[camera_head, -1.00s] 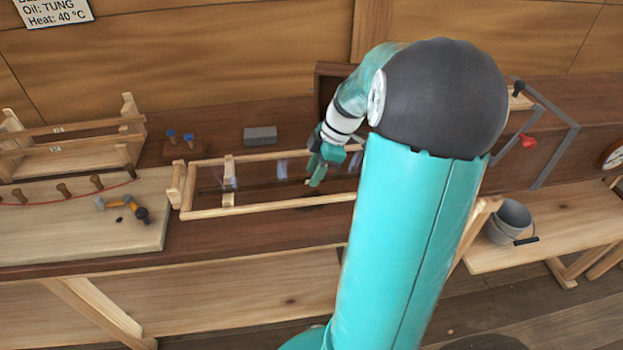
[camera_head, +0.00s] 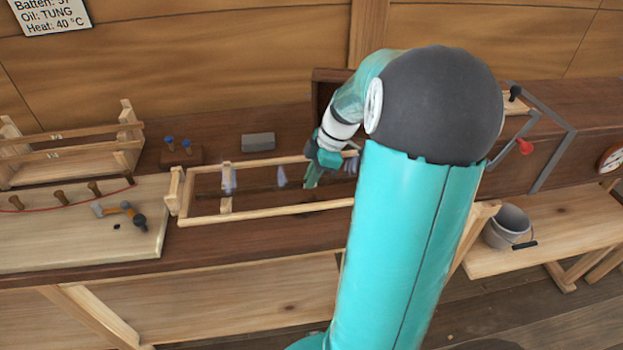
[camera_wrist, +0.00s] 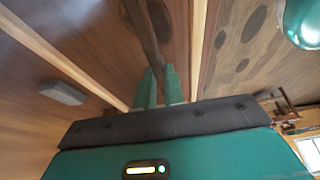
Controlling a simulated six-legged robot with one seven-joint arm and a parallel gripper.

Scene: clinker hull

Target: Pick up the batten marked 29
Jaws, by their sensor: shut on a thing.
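My gripper (camera_head: 312,178) reaches down between the long pale rails of a wooden frame on the bench. In the wrist view its two green fingers (camera_wrist: 160,88) are shut on a dark, thin batten (camera_wrist: 142,32), which runs away from them between the rails. In the head view the same batten shows only as a faint dark strip low inside the frame. I can read no number on it, and its near end is hidden by my gripper and arm.
The frame's front rail (camera_head: 270,213) lies close to the fingers. Pale wisps hang over the frame. A grey block (camera_head: 258,141) lies behind it. A hammer (camera_head: 120,210) lies on a pale board at left. A bucket (camera_head: 508,224) stands right. My arm hides the frame's right end.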

